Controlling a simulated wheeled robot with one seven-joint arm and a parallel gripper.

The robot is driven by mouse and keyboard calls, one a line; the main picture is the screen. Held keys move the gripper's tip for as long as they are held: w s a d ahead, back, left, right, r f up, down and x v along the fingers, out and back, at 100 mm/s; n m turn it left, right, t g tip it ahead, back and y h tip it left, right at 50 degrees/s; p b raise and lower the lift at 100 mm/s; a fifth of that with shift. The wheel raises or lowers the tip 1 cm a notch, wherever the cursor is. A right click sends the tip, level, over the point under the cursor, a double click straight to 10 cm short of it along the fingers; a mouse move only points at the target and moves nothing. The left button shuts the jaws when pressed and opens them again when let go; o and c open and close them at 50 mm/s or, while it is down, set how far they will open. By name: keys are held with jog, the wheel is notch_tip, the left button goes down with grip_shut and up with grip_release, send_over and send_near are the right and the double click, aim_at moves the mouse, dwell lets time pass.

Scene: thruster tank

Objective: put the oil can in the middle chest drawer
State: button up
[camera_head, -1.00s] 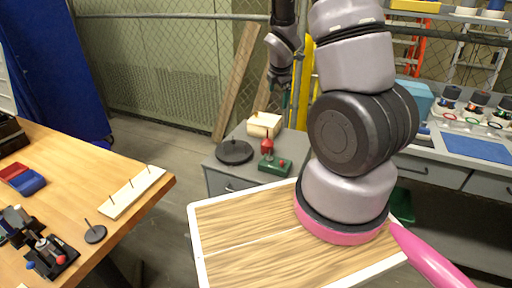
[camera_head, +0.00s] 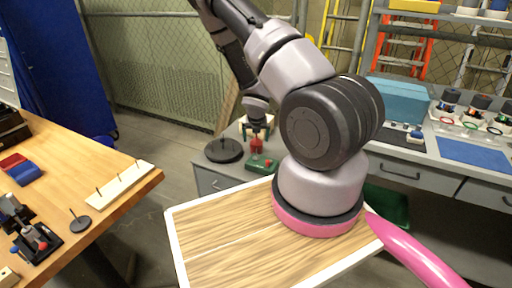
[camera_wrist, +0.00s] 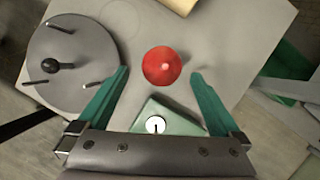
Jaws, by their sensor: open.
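The red oil can (camera_head: 257,146) stands upright on top of the grey drawer chest (camera_head: 208,182). From above, in the wrist view, the oil can (camera_wrist: 162,66) is a red round body with a pale tip. My gripper (camera_head: 256,130) is over the can, pointing down. In the wrist view its teal fingers (camera_wrist: 158,74) are apart, one on each side of the can, with gaps visible. Part of the chest front shows with a handle; the middle drawer is mostly hidden behind my wooden-topped base.
A dark round plate with pegs (camera_wrist: 72,62) lies left of the can on the chest. A green block with a white dial (camera_wrist: 165,121) sits close beside the can. A cream block (camera_wrist: 180,4) is behind it. A wooden workbench (camera_head: 120,185) stands left.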

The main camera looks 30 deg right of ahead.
aim_at(256, 139)
jog(key=x, duration=0.5)
jog(key=shift+w+d, duration=0.15)
jog(key=shift+d, duration=0.05)
grip_shut()
jog(key=shift+r, duration=0.1)
